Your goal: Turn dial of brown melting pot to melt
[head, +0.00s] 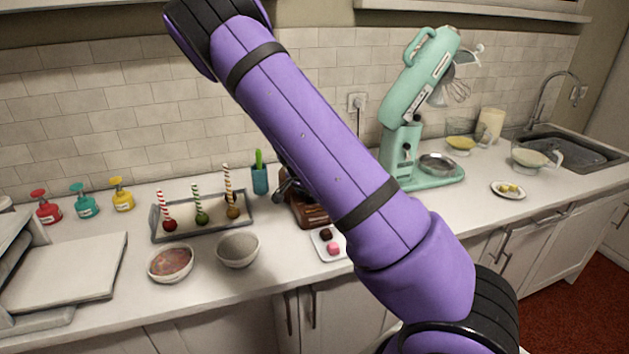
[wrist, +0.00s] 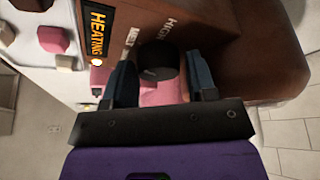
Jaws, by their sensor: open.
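The brown melting pot (head: 306,213) stands on the counter in the head view, mostly hidden behind my arm. In the wrist view its brown body (wrist: 238,50) fills the upper right. Its black round dial (wrist: 158,60) sits between the two fingers of my gripper (wrist: 160,82), one finger on each side. The gripper is open, and I cannot tell whether either finger touches the dial. A "MELT" label (wrist: 130,38) and a "HIGH" label (wrist: 170,26) are beside the dial. I cannot make out where the dial points.
An orange "HEATING" sign (wrist: 97,31) with a small white light lies left of the dial. A white plate with sweets (head: 329,246) is close to the pot. Two bowls (head: 171,264) and a candy stick tray (head: 203,218) stand left. A mint mixer (head: 425,110) stands right.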

